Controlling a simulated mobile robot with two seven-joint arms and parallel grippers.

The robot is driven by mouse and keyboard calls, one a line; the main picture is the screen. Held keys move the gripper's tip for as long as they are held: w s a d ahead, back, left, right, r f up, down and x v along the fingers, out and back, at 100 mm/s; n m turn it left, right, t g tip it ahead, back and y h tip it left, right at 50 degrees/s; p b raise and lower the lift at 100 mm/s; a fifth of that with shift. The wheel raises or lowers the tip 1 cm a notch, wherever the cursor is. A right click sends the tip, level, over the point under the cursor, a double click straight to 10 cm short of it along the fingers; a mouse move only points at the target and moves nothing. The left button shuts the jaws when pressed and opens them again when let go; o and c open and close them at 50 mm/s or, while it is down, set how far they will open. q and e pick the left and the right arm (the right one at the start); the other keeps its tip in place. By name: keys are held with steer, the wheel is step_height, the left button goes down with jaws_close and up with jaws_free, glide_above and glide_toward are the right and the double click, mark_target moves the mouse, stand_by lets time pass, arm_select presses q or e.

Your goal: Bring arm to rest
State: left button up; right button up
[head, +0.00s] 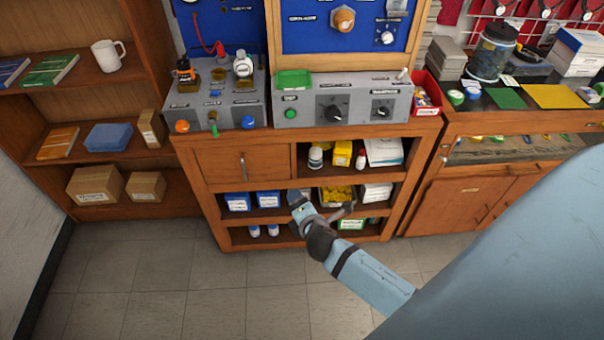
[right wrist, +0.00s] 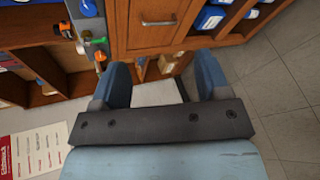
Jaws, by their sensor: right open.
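My right arm comes in from the lower right of the head view. Its gripper (head: 322,205) is in front of the open lower shelves of the wooden bench (head: 205,186). In the right wrist view, the two blue fingers of this gripper (right wrist: 162,72) stand wide apart with nothing between them. The bench's drawer front (right wrist: 150,28) shows beyond the fingers there. I cannot tell the exact gap between gripper and shelves. My left gripper is in neither view.
Grey control boxes (head: 345,90) stand on the bench top. A bookcase (head: 150,60) is at the left, with a white mug (head: 108,55). A wooden cabinet (head: 465,195) stands at the right. The tiled floor (head: 150,280) in front is clear.

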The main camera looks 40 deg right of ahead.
arm_select(q)
steer(key=p, duration=0.3)
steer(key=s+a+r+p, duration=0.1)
steer(key=p, duration=0.2)
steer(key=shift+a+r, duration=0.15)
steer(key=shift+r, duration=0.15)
arm_select(e)
steer(key=s+a+r+m+g+y, duration=0.1)
steer(key=s+a+m+y, duration=0.2)
steer(key=s+a+m, duration=0.2)
steer(key=s+a+r+m+g+y, duration=0.1)
steer(key=s+a+m+y, duration=0.3)
steer(key=s+m, duration=0.6)
steer(key=shift+s+a+r+m, duration=0.25)
steer(key=shift+s+a+m, duration=0.25)
steer(key=shift+s, duration=0.3)
steer(key=shift+a, duration=0.1)
